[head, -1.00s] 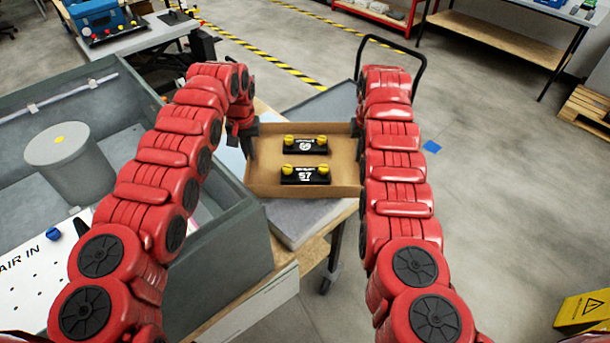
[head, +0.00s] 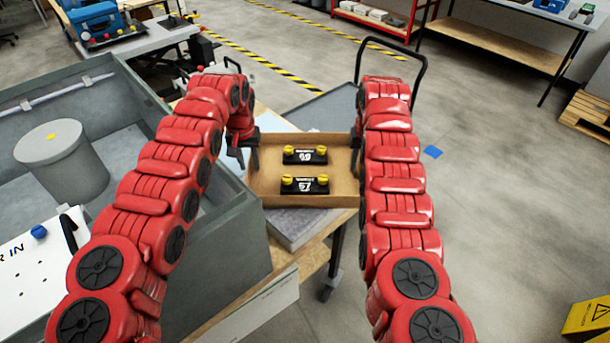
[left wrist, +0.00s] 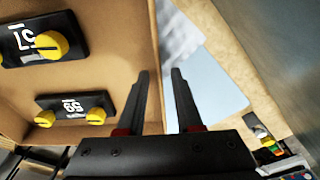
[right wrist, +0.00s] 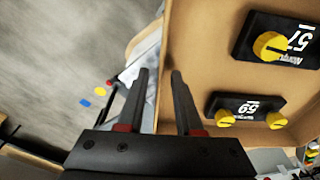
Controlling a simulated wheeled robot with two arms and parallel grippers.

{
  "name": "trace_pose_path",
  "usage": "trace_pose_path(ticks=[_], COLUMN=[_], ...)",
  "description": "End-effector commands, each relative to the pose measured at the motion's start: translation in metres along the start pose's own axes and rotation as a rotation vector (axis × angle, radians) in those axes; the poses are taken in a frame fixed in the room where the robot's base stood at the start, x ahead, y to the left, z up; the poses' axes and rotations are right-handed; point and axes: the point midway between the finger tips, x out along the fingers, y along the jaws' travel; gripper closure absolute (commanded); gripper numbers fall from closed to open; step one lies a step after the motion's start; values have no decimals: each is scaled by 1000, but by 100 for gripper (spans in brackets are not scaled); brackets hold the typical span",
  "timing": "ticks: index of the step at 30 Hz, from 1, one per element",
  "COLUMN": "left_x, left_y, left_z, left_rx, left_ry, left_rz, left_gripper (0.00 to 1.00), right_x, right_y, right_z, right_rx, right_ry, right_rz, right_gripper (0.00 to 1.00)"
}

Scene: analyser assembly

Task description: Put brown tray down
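The brown tray (head: 342,176) is an open, shallow box that sits level on a flat grey surface at the centre of the head view. It holds two black parts (head: 305,156) with yellow knobs. My left gripper (head: 247,167) is at the tray's left wall. In the left wrist view its fingers (left wrist: 159,72) stand apart, on either side of the wall. In the right wrist view my right gripper (right wrist: 160,72) also has its fingers apart, with the tray's right wall between them. The right arm hides this gripper in the head view.
A large grey bin (head: 225,255) with a grey cylinder (head: 62,165) stands close on the left. A black handle (head: 420,58) rises behind my right arm. Open floor (head: 490,200) lies to the right. A yellow sign (head: 588,315) stands at lower right.

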Motion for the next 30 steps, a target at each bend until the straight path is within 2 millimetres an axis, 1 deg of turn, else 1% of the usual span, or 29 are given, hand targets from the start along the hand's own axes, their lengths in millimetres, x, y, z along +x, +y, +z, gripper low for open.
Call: trace_pose_path(ticks=[5,8,11,18,21,25,28,30], left_x=[-1,-8,-24,-79,-98,-113,-118,-120], left_y=[0,-1,-2,0,0,0,0,0], left_z=[0,-1,-1,-2,-2,-1,0,0], left_rx=[0,-1,-3,1,1,-1,0,0], left_ry=[0,1,4,4,5,0,-1,-1], left_rz=[0,0,0,-1,0,0,0,0], left_gripper=[66,66,66,66,66,66,66,66], right_x=[0,0,0,0,0,0,-3,-9], right_y=[0,0,0,0,0,0,0,0], right_z=[0,0,0,0,0,0,0,-2], right_rx=[0,0,0,0,0,0,0,0], right_ry=[-1,-1,-1,-1,-1,-1,1,5], right_rz=[0,0,0,0,0,0,0,1], right_gripper=[65,65,65,65,65,65,65,65])
